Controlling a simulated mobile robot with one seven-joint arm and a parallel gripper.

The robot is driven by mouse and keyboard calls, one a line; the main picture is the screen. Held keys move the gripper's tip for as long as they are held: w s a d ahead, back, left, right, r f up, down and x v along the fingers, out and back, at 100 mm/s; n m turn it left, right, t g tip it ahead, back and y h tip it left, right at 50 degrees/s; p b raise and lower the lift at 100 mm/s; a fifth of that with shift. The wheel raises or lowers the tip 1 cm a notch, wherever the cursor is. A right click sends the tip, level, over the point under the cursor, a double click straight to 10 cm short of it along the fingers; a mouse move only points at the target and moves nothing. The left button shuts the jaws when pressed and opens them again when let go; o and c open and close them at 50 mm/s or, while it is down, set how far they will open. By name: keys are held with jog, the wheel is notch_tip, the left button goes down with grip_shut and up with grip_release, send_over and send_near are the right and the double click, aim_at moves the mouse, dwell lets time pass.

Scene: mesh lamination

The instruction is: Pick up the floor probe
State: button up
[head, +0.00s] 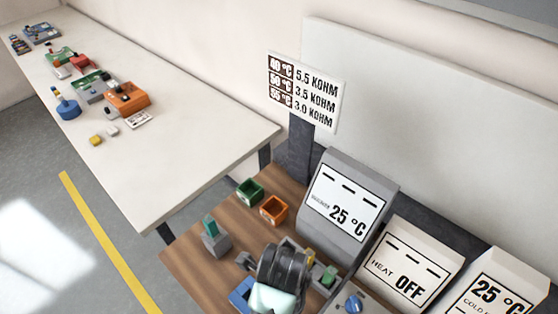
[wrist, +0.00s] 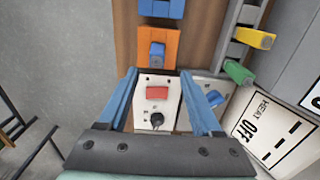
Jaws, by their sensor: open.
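I cannot tell for sure which object is the floor probe. In the wrist view, a yellow-ended piece (wrist: 254,38) and a green-ended piece (wrist: 238,73) stick out from grey holders right of my gripper. They also appear small beside my wrist in the head view. My gripper (wrist: 158,75) is open and empty, its two blue fingers spread either side of a white box (wrist: 142,117) with a red switch and black knob. An orange block (wrist: 173,39) with a blue piece (wrist: 157,50) lies just beyond the fingertips. In the head view my wrist hides the fingertips.
Display boxes stand along the right, including a HEAT OFF box (head: 408,264) and a 25 °C box (head: 347,205). Green (head: 250,190) and orange (head: 273,209) bins and a grey holder with a teal piece (head: 210,225) share the wooden bench. A white table (head: 190,150) has free room.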

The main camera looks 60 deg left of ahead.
jog(key=shift+s+f+p, duration=0.15)
jog(key=shift+f+p, duration=0.25)
jog(key=shift+f, duration=1.45)
jog(key=shift+s+f+p, duration=0.15)
jog(key=shift+f+p, duration=0.25)
jog(key=shift+f, duration=1.4)
grip_shut()
